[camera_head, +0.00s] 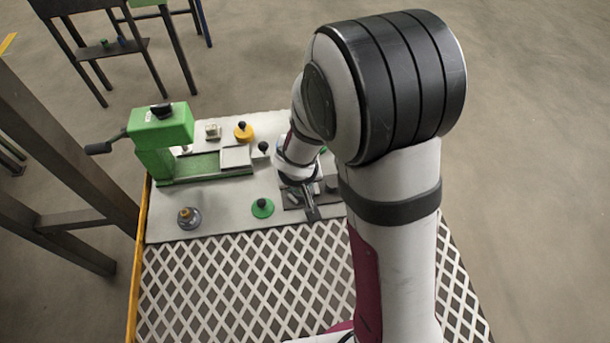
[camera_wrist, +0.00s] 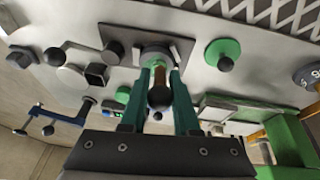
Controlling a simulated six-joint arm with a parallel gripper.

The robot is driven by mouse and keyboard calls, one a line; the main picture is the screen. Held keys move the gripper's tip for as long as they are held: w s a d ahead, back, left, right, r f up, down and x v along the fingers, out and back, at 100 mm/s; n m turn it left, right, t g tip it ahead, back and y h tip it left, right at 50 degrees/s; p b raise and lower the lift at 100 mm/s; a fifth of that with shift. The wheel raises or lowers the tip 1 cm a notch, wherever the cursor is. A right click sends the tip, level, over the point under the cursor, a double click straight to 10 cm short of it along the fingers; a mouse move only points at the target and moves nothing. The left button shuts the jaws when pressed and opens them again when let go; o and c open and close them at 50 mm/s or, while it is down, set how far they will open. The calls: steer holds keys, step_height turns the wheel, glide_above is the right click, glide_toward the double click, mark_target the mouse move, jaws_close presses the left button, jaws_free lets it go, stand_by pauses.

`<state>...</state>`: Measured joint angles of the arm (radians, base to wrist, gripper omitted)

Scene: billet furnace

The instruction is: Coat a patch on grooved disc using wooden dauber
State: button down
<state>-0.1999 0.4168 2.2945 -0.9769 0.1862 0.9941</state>
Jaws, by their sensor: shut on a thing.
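I cannot tell which round piece is the grooved disc.
A green press-like machine (camera_head: 163,140) with a side handle stands at the back left. A white lattice (camera_head: 240,285) covers the front. Bare tabletop (camera_head: 225,205) lies at left.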

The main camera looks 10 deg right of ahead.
steer(key=shift+s+a, duration=0.3)
steer(key=shift+a+r, duration=0.1)
steer(key=shift+r, duration=3.95)
steer(key=shift+f, duration=0.1)
